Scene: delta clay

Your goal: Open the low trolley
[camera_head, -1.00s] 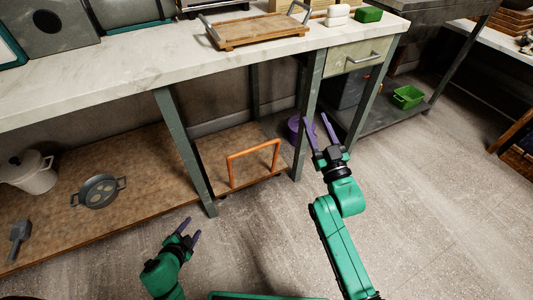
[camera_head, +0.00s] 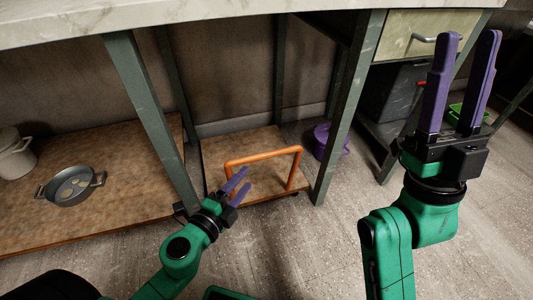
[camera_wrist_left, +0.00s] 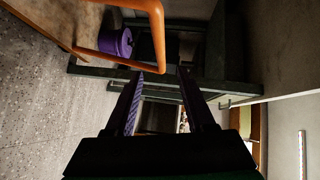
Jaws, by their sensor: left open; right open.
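The low trolley (camera_head: 215,153) is a flat brown wooden platform with an orange bar handle (camera_head: 262,154) across its front. It stands under the counter between two dark green legs. My left gripper (camera_head: 238,185) is open, just in front of the left side of the handle, with nothing between its fingers. In the left wrist view the orange handle (camera_wrist_left: 118,62) shows at the upper left, outside the open fingers. My right gripper (camera_head: 464,85) is open and empty, raised at the right, well away from the trolley.
A counter leg (camera_head: 150,120) stands close left of my left gripper, and another leg (camera_head: 347,110) right of the trolley. A purple pot (camera_head: 330,142) sits behind that leg. A low shelf (camera_head: 110,205) with a grey pan (camera_head: 72,186) is at left. The floor in front is clear.

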